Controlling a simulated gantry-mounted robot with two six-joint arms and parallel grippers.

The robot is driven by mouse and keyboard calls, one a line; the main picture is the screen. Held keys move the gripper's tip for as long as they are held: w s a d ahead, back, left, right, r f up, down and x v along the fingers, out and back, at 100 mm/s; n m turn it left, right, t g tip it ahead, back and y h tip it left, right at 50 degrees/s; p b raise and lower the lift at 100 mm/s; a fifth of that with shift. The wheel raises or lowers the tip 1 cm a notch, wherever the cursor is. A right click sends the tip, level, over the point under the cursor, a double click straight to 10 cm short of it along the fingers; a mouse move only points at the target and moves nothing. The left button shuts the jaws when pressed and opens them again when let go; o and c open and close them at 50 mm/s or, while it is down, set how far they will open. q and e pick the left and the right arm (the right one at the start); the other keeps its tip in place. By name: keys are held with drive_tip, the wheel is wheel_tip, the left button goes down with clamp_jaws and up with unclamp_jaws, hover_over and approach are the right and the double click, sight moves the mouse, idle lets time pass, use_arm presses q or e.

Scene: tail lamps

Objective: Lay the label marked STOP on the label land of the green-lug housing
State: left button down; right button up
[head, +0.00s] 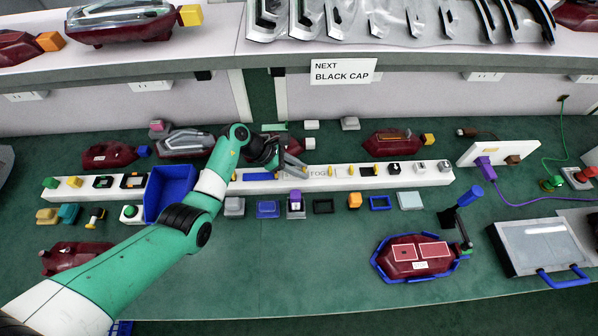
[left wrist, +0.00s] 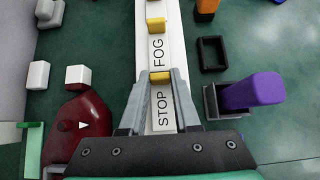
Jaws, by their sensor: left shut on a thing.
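My left gripper (head: 284,168) is over the long white rail (head: 435,175) in the head view. In the left wrist view, its fingers (left wrist: 160,78) are shut on the yellow tab of the STOP label (left wrist: 162,110), which lies between them. I cannot tell whether the label touches the rail. The FOG label (left wrist: 158,50) is just beyond, with its own yellow tab. My right gripper is not in view.
A blue bin (head: 169,196) stands beside my left arm. A blue-handled clamp (head: 468,196) rises by the cradle. Several small blocks and frames line the rail's front, including a purple block (left wrist: 254,90). The green table between rail and cradle is mostly clear.

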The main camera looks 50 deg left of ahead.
use_arm(q)
drive_tip(key=shift+r, duration=0.1)
drive_tip(key=r+p, duration=0.2)
drive_tip(key=r, duration=0.1)
drive_tip(key=r+p, duration=0.1)
drive_tip(key=shift+s+d+r, duration=0.1)
drive_tip(key=shift+d+r, duration=0.1)
drive_tip(key=shift+d, duration=0.1)
drive_tip(key=s+d+r+p, duration=0.2)
drive_tip(key=d+r+p, duration=0.1)
drive_tip(key=d, duration=0.3)
drive_tip(key=s+d+r+p, duration=0.2)
drive_tip(key=d+r+p, duration=0.1)
drive_tip(key=d+r, duration=0.2)
drive_tip(key=shift+s+d+r, duration=0.2)
drive_tip(key=shift+s+d, duration=0.05)
drive_tip(key=shift+d, duration=0.55)
drive_tip(key=c, duration=1.3)
unclamp_jaws()
drive_tip(key=shift+c, duration=0.2)
clamp_jaws()
